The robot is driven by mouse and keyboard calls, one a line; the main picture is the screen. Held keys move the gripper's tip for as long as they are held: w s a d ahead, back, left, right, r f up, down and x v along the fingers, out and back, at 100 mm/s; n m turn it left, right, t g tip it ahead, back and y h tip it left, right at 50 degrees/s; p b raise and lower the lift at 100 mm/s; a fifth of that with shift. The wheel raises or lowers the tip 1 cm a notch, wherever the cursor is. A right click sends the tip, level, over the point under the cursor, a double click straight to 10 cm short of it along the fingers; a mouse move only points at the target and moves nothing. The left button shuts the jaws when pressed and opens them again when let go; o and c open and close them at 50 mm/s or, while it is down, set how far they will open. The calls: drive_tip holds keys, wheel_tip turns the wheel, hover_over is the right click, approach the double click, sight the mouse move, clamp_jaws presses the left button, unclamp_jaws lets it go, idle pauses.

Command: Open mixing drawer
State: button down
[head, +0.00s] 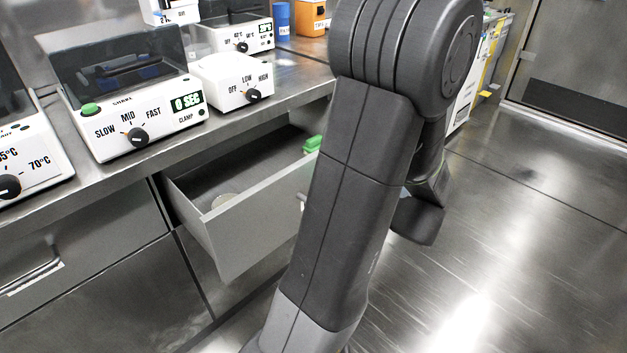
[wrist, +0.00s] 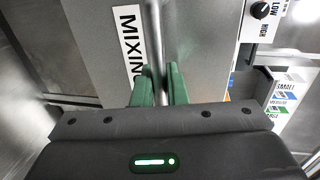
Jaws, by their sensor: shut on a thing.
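The mixing drawer (head: 255,232) stands pulled out from the steel counter in the head view, with its inside showing. A small green item and a round pale item lie in it. In the wrist view the drawer front (wrist: 100,50) bears a "MIXING" label (wrist: 133,50). My gripper (wrist: 160,85) has its green fingers shut on the drawer's bar handle (wrist: 153,40). In the head view my arm hides the gripper and most of the handle.
On the counter (head: 290,92) stand a shaker (head: 130,110) with SLOW, MID and FAST settings, a LOW/HIGH device (head: 232,82) and other heating devices. Another drawer with a handle (head: 30,275) is shut at left. Open floor (head: 530,230) lies to the right.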

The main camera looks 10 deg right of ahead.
drive_tip(key=shift+f+v, duration=0.25)
drive_tip(key=shift+v, duration=0.95)
drive_tip(key=shift+f+v, duration=0.25)
drive_tip(key=shift+v, duration=0.95)
drive_tip(key=c, duration=1.5)
unclamp_jaws()
drive_tip(key=shift+c, duration=0.2)
drive_tip(key=shift+s+d, duration=0.1)
drive_tip(key=p+v, duration=0.2)
drive_tip(key=v, duration=1.1)
drive_tip(key=shift+s+d+p, duration=0.15)
drive_tip(key=shift+s+p, duration=0.1)
drive_tip(key=shift+p, duration=0.1)
drive_tip(key=b+x, duration=0.3)
drive_tip(key=x, duration=1.1)
